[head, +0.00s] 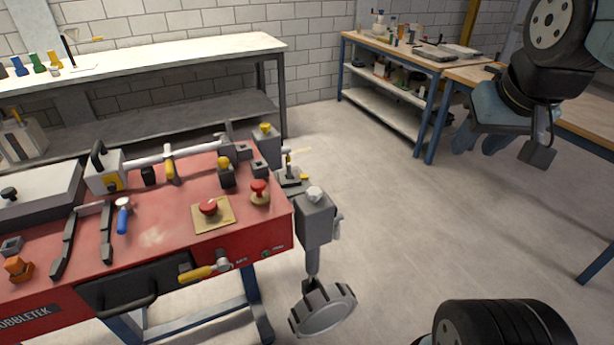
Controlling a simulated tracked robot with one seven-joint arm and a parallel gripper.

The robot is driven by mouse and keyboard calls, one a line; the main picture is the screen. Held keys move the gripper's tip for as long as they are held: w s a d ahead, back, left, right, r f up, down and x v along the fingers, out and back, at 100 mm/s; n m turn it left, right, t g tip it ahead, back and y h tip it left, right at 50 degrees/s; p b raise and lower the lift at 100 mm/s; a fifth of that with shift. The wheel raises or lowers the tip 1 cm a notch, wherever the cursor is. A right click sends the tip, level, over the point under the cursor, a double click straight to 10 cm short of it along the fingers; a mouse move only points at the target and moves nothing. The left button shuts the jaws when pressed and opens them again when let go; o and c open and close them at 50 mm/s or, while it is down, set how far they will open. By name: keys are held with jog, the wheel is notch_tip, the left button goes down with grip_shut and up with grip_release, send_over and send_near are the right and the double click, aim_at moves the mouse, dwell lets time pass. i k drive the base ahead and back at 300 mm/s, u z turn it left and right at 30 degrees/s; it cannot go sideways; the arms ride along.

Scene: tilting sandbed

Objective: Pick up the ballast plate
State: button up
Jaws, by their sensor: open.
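No thing in view is clearly marked as the ballast plate. A tan square plate with a red knob (213,215) lies flat on the red bench top, near its front right; it may be the ballast plate. My gripper (479,143) hangs at the upper right, over the floor and well to the right of the bench. Its two blue-grey fingers point down, apart and empty. It touches nothing.
The red bench (165,245) also bears a red-knobbed round piece (259,192), a yellow-knobbed block (225,172), a blue-handled tool (122,216) and a long bar. A grey toothed wheel (323,311) hangs off its right end. Floor (400,220) right of it is clear.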

aim_at(297, 179)
jog(key=u, duration=0.2)
jog(key=i, duration=0.9)
jog(key=z, duration=0.1)
